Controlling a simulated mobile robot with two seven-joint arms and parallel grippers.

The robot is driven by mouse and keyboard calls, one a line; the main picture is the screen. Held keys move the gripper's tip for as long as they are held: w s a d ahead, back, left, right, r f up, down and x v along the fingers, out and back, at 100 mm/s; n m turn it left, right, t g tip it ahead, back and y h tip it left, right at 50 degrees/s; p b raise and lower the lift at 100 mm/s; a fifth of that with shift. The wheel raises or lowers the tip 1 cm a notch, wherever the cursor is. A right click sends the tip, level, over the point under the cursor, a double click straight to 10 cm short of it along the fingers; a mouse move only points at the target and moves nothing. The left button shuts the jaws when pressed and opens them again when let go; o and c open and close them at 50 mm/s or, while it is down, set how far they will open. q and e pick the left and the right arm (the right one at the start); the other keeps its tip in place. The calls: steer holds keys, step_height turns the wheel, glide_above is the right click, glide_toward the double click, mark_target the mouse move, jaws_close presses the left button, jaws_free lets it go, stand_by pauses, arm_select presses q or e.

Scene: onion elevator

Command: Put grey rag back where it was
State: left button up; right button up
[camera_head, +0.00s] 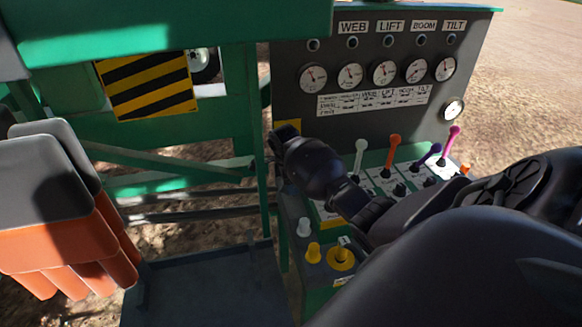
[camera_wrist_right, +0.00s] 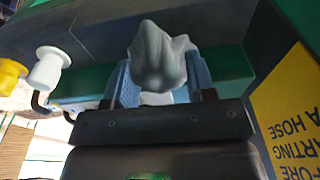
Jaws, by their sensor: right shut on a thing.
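The grey rag (camera_wrist_right: 158,58) is bunched up between the two blue-grey fingers of my right gripper (camera_wrist_right: 160,76) in the right wrist view. The fingers are shut on it, one on each side, and its top sticks out past them. In the head view my dark right arm reaches in from the right. Its gripper (camera_head: 287,138) is at the left edge of the control panel, beside the levers. I cannot make out the rag in the head view. My left gripper is not in view.
The grey gauge panel (camera_head: 437,105) stands behind several coloured levers (camera_head: 393,150). White and yellow knobs (camera_head: 313,252) sit at the panel's near left corner. Green frame bars (camera_head: 258,150) stand left of my gripper. Orange and grey glove-like things (camera_head: 60,235) hang at far left.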

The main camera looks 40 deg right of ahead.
steer(key=shift+f, duration=1.2)
steer(key=shift+f, duration=0.25)
steer(key=o, duration=0.9)
steer(key=shift+o, duration=0.2)
steer(key=shift+r, duration=0.1)
steer(key=r, duration=0.7)
steer(key=a+r, duration=0.1)
steer(key=r, duration=0.2)
steer(key=shift+w+r, duration=0.3)
steer(key=shift+w, duration=0.1)
